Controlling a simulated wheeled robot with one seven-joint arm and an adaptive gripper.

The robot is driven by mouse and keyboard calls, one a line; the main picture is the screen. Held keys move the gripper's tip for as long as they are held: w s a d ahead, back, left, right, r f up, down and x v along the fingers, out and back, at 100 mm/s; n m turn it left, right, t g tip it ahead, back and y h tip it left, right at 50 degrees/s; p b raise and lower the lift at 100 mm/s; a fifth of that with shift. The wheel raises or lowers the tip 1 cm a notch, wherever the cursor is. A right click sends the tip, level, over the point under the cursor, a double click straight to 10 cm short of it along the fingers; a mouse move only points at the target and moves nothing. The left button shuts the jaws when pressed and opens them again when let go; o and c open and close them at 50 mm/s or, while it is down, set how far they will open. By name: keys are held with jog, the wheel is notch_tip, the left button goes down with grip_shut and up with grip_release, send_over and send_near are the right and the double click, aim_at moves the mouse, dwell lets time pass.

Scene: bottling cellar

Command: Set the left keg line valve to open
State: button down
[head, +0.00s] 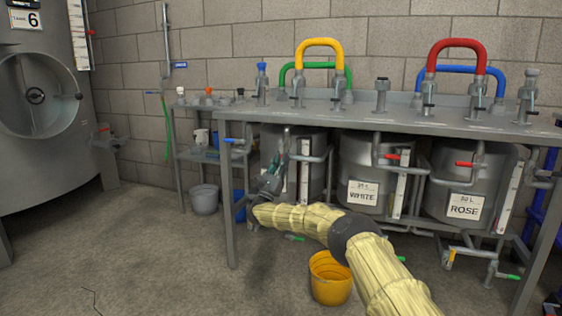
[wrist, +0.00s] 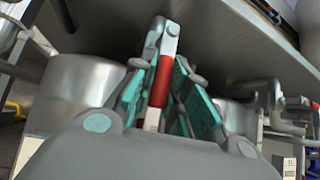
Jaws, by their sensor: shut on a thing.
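The left keg (head: 311,172) stands under the steel bench, partly hidden by my arm and gripper. Its line valve has a red handle (wrist: 163,82), which shows in the wrist view between the teal finger pads. In the head view this handle is hidden behind my gripper (head: 282,152). My gripper is shut on the red handle, with one finger on each side of it, as the wrist view shows (wrist: 160,88). The handle runs lengthwise between the fingers. I cannot tell how the handle lies to its pipe.
The WHITE keg (head: 362,165) and ROSE keg (head: 463,183) stand to the right, with red-handled valves (head: 390,156). The bench top (head: 350,113) is close above my gripper. A yellow bucket (head: 330,280) stands below my arm.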

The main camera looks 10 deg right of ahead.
jog(key=c, duration=1.4)
grip_release()
jog(key=shift+c, duration=0.2)
jog(key=v, duration=1.2)
jog(key=shift+f, duration=0.15)
